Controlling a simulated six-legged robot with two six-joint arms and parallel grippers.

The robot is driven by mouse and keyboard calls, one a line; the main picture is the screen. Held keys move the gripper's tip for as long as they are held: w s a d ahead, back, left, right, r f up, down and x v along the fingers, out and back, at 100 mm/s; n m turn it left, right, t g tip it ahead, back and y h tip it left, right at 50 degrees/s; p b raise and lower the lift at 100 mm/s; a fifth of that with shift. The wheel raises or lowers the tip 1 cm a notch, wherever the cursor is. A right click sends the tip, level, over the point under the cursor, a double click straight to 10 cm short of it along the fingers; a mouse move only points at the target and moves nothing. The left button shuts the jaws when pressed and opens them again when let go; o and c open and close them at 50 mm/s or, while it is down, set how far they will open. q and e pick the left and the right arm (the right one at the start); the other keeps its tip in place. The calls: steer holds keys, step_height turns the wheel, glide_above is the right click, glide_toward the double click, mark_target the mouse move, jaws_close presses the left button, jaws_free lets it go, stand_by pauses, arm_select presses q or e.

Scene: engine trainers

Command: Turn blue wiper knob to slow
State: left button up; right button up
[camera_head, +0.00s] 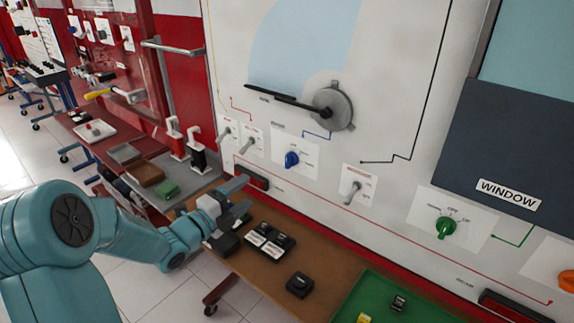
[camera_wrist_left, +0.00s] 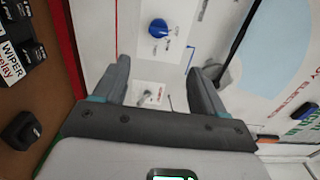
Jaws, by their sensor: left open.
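The blue wiper knob (camera_head: 291,159) is on a white plate on the upright training board, below the black wiper arm (camera_head: 285,97). Its setting is too small to read. My left gripper (camera_head: 238,197) is open and empty, left of and below the knob and apart from it. In the left wrist view the blue knob (camera_wrist_left: 158,28) shows beyond the open fingertips (camera_wrist_left: 160,66), near the top of the picture. A metal toggle switch (camera_wrist_left: 152,96) shows between the fingers there. My right gripper is in neither view.
Toggle switches (camera_head: 353,192) flank the knob, and a green knob (camera_head: 445,228) is farther right. Below the board is a brown table (camera_head: 262,282) with black relays (camera_head: 300,284) and a green tray (camera_head: 375,285). The space before the blue knob looks clear.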

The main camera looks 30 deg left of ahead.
mark_target(286, 163)
arm_select(q)
steer(key=w+p, duration=0.1)
steer(key=w, duration=0.4)
steer(key=w+p, duration=0.1)
steer(key=w, duration=0.4)
steer(key=w+d+p, duration=0.1)
steer(key=w, duration=0.4)
steer(key=shift+w+f+p, duration=0.1)
steer(key=shift+w+p, duration=0.05)
steer(key=shift+p, duration=0.15)
steer(key=shift+w+d, duration=0.1)
steer(key=shift+w, duration=0.35)
